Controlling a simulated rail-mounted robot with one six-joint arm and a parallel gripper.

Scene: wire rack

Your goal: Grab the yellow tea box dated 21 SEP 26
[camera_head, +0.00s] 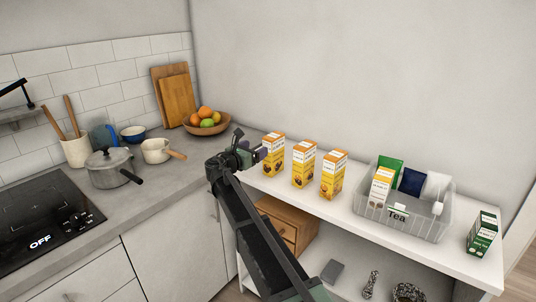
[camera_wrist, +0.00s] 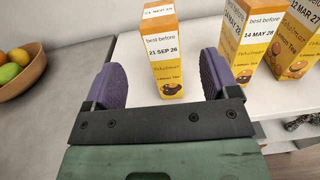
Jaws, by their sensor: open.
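The yellow tea box dated 21 SEP 26 (camera_wrist: 164,52) stands upright on the white shelf in the wrist view, and its date label faces me. My gripper (camera_wrist: 162,80) is open, with its purple finger pads on either side of this box's lower part; I cannot tell how deep it sits between them. In the head view my gripper (camera_head: 254,150) is at the leftmost yellow box (camera_head: 273,155).
A clear bin labelled Tea (camera_head: 425,228) holds several packets, right of the boxes. A green box (camera_head: 482,232) stands at the shelf's right end. A fruit bowl (camera_head: 207,127) is on the counter to the left. Bare shelf (camera_head: 345,208) lies in front of the boxes.

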